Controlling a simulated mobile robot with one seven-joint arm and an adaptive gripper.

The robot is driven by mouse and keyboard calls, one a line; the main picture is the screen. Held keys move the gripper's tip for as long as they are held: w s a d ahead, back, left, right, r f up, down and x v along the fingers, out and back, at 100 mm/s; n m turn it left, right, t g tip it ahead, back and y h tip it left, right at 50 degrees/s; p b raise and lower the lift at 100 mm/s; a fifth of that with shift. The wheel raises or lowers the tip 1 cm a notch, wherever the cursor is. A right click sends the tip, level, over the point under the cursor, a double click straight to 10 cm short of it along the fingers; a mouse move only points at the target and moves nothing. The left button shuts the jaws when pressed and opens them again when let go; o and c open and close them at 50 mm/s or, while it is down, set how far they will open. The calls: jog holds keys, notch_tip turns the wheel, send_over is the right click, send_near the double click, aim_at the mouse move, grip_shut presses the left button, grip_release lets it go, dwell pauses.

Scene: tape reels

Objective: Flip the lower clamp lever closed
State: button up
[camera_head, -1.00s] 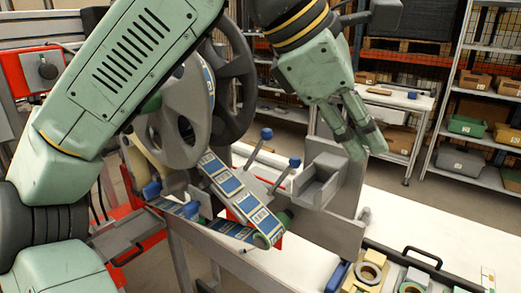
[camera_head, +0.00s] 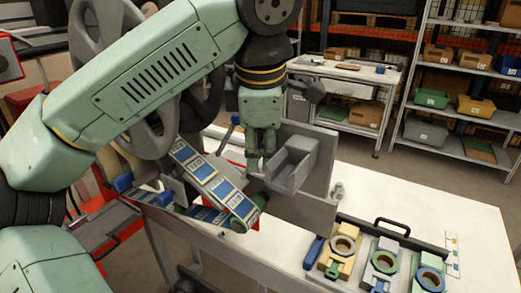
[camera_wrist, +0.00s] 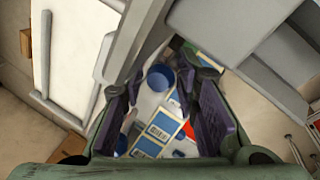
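My gripper (camera_head: 262,158) points down over the tape machine, beside the grey block-shaped bracket (camera_head: 295,160). In the wrist view its two dark fingers (camera_wrist: 165,95) are apart, with nothing gripped. A round blue lever knob (camera_wrist: 160,77) shows in the gap between the fingers; I cannot tell whether it is at fingertip depth. In the head view the gripper hides most of the clamp levers, and a grey lever rod (camera_head: 228,132) shows to its left. The blue-labelled tape (camera_head: 208,180) runs down to a green-sided roller (camera_head: 243,213) just below the gripper.
A grey upright plate (camera_head: 318,205) stands close to the right of the gripper. Grey reels (camera_head: 150,125) stand at left behind my arm. Tape rolls on coloured holders (camera_head: 383,262) lie at front right. The white table (camera_head: 430,205) is clear at its right rear.

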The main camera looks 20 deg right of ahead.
jog(key=shift+w+f, duration=0.15)
jog(key=shift+f, duration=0.45)
jog(key=shift+c, duration=0.6)
grip_shut()
jog(key=shift+d, duration=0.1)
